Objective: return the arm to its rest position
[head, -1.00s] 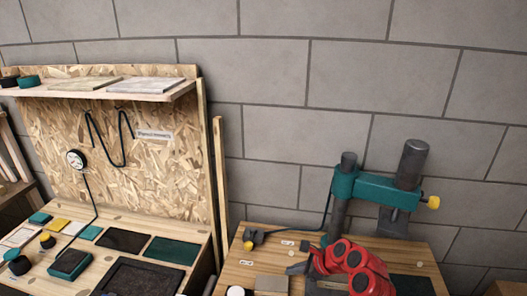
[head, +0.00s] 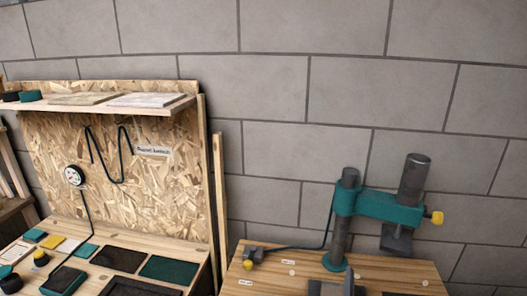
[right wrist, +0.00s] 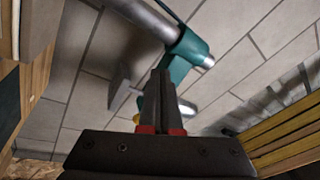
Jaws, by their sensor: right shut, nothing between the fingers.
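My right gripper (right wrist: 160,78) is shut and empty in the right wrist view, its two dark fingers together above red parts at their base. In the head view only a dark tip (head: 349,282), which seems to be this gripper, shows at the bottom edge, in front of the press. The rest of the right arm is out of that view. My left gripper is not in view.
A teal and grey press (head: 378,205) stands on the right wooden bench (head: 418,270); it also shows behind the fingers in the right wrist view (right wrist: 182,62). A block wall closes the back.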

